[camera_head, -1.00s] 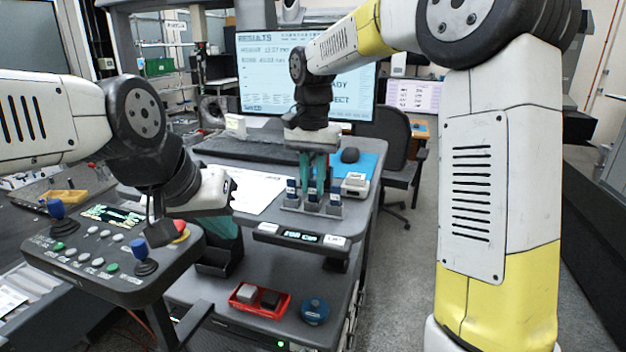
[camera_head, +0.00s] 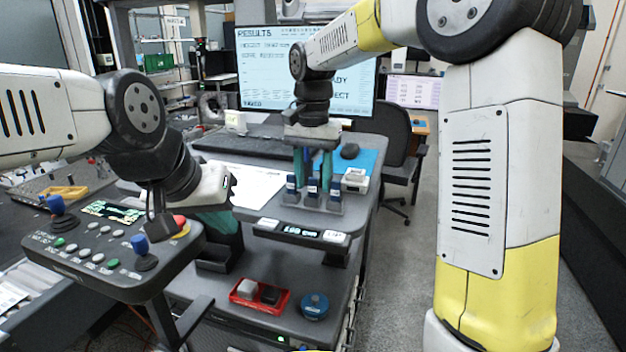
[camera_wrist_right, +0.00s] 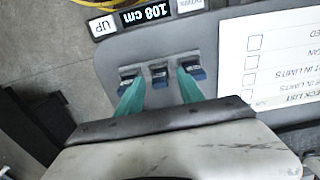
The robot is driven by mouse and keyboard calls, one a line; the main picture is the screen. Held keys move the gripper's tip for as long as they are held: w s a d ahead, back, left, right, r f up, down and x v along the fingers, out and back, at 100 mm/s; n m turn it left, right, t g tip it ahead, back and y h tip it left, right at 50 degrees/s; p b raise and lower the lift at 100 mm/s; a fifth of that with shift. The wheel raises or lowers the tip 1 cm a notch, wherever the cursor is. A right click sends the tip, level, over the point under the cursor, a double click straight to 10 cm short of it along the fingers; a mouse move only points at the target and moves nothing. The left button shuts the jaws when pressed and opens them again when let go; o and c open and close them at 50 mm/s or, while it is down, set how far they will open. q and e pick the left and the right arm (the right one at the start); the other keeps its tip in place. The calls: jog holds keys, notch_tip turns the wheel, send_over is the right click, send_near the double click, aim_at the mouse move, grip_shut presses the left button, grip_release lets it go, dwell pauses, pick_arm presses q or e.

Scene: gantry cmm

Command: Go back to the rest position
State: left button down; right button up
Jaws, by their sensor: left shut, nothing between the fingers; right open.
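My right gripper (camera_head: 312,176) is at the rack (camera_head: 311,203) on the desk in the head view. Its teal fingers are spread apart, and it looks empty. Whether the fingers touch any piece cannot be told. My left gripper (camera_head: 226,236) is beside the control panel (camera_head: 105,250), pointing down and right, its tips partly hidden by its wrist. It is shut and empty.
The control panel carries joysticks and a red button (camera_head: 178,222). A red tray (camera_head: 260,297) and a blue round object (camera_head: 315,305) lie on the lower shelf. Clear floor lies right of the desk.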

notch_tip(320, 180, up, 7)
jog(key=shift+d+r, duration=0.1)
jog(key=s+d+f+n+t+y, duration=0.1)
jog(key=s+d+f+n+t, duration=0.1)
jog(key=s+d, duration=0.5)
jog(key=s+d+f+n+t+y, duration=0.1)
jog(key=s+d+f+n+t, duration=0.1)
jog(key=s+d, duration=0.5)
jog(key=s+f+t, duration=0.1)
jog(key=s+t, duration=0.1)
jog(key=s, duration=0.4)
jog(key=shift+f, duration=0.3)
